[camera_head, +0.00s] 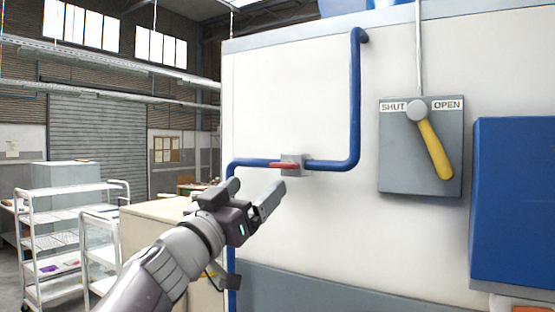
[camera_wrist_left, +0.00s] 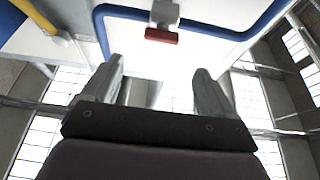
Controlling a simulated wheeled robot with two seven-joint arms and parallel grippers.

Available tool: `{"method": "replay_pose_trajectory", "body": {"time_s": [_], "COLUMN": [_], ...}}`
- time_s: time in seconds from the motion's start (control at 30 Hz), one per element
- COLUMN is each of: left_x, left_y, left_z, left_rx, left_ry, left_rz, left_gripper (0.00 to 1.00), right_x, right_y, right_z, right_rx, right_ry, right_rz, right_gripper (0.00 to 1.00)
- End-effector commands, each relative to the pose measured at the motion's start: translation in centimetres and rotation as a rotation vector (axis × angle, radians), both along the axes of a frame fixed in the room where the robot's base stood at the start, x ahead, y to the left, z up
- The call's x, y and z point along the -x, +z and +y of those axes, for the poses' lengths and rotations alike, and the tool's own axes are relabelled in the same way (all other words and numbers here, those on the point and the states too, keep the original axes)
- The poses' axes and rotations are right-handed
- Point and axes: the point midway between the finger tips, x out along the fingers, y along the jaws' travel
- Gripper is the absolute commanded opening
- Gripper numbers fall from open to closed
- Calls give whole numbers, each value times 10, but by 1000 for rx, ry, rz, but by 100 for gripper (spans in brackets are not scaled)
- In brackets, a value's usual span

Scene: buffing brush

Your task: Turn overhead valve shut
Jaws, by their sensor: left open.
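The valve is a grey block (camera_head: 292,164) on a blue pipe (camera_head: 353,100) fixed to the white panel. Its red handle (camera_head: 283,166) points left, along the horizontal pipe. In the left wrist view the red handle (camera_wrist_left: 161,35) shows above and beyond the fingertips. My left gripper (camera_head: 252,192) is open and empty, below and left of the valve and apart from it. It also shows in the left wrist view (camera_wrist_left: 157,75). My right gripper is not in view.
A grey plate with SHUT and OPEN labels (camera_head: 393,165) carries a yellow lever (camera_head: 435,150) tilted down right. A blue box (camera_head: 512,200) sticks out at the right. White shelf carts (camera_head: 62,235) stand at the left.

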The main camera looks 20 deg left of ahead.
Motion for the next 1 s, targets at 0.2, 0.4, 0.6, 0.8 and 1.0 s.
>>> {"method": "replay_pose_trajectory", "body": {"time_s": [0.2,0.4,0.6,0.8,1.0], "left_x": [-52,-76,-82,-82,-82], "left_y": [26,34,34,34,34], "left_z": [-7,-10,-11,-11,-11], "left_rx": [0,0,0,0,0], "left_ry": [-1,2,3,3,3], "left_rz": [4,2,2,2,2], "left_gripper": [87,87,87,74,31], "right_x": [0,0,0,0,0], "right_y": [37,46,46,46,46], "right_z": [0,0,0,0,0], "right_rx": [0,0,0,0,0], "right_ry": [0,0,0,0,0], "right_rz": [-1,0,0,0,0], "right_gripper": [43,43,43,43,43]}}
